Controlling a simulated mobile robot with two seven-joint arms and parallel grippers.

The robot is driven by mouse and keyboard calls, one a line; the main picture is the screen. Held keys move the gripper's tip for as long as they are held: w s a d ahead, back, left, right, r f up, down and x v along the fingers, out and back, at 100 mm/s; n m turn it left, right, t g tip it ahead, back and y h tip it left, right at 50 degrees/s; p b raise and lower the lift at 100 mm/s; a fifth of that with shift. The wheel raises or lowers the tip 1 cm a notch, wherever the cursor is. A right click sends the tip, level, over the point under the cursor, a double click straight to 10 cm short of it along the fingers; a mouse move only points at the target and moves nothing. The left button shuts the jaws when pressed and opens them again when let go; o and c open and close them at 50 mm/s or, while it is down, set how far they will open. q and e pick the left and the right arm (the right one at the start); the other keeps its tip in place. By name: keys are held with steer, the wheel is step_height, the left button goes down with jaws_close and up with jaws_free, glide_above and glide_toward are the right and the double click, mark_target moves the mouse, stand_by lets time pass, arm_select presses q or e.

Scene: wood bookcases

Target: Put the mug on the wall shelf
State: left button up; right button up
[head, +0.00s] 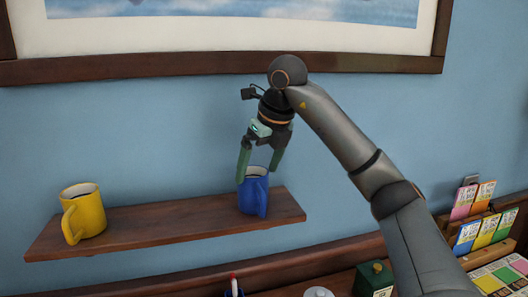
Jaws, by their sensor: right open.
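A blue mug (253,193) stands upright on the right part of the brown wooden wall shelf (165,226). My right gripper (259,175) points down over the blue mug, with its green fingers spread to either side of the mug's rim. It is open, and I cannot tell whether a finger touches the mug. A yellow mug (83,212) stands upright at the shelf's left end, its handle toward the lower left. My left gripper is not in view.
A framed picture (230,66) hangs on the blue wall above the shelf. The shelf is clear between the two mugs. Below right are a green box (373,277), a white round lid (318,292) and a rack of colored cards (484,232).

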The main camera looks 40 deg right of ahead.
steer(key=shift+v, duration=2.25)
